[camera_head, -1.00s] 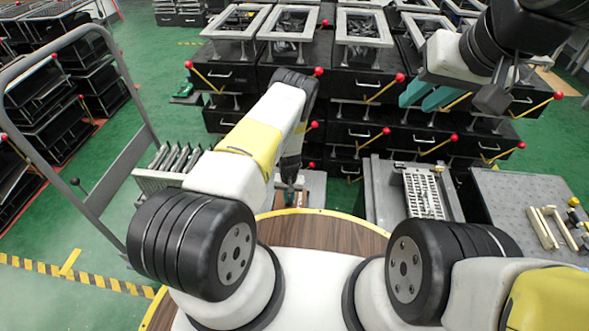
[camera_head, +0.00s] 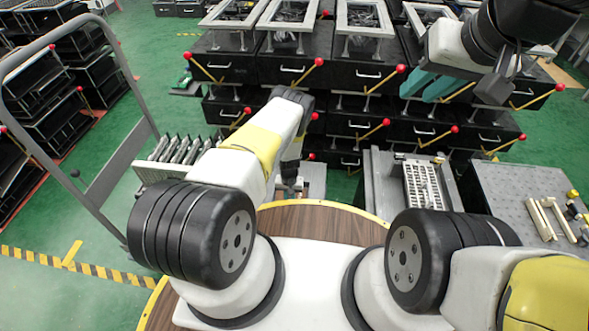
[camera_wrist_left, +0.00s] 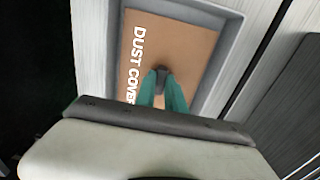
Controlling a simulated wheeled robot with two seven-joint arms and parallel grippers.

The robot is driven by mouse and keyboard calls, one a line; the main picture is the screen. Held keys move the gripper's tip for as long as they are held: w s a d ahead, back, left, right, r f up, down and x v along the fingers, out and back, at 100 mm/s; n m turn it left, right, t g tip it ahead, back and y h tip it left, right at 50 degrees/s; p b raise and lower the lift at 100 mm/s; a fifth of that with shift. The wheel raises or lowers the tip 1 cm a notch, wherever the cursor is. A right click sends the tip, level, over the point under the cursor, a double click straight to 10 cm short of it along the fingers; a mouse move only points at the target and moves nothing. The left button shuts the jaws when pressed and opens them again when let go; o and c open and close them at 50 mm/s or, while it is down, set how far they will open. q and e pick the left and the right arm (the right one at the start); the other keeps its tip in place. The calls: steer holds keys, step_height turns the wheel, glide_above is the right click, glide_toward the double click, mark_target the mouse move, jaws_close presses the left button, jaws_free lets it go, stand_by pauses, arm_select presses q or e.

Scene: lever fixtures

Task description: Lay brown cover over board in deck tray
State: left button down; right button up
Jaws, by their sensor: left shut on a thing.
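The brown cover (camera_wrist_left: 185,48), marked "DUST COVER", shows in the left wrist view within the grey rim of a tray (camera_wrist_left: 232,36). I cannot tell whether it rests flat in the tray or is slightly above it. My left gripper (camera_wrist_left: 162,90) has its teal fingers shut on a small dark knob on the cover. In the head view the left gripper (camera_head: 291,184) is small and partly hidden by my arm. No board shows; anything under the cover is hidden. My right gripper (camera_head: 428,86) is raised at the upper right, its teal fingers apart and empty.
Black drawer units (camera_head: 293,69) with red-knobbed levers stand ahead. A grey cart handle (camera_head: 110,165) and a rack of upright plates (camera_head: 176,150) are at the left. A white slotted part (camera_head: 422,187) and a grey perforated table (camera_head: 520,195) are at the right.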

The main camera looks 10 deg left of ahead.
arm_select(q)
steer(key=c, duration=1.3)
jaws_free()
steer(key=shift+c, duration=0.2)
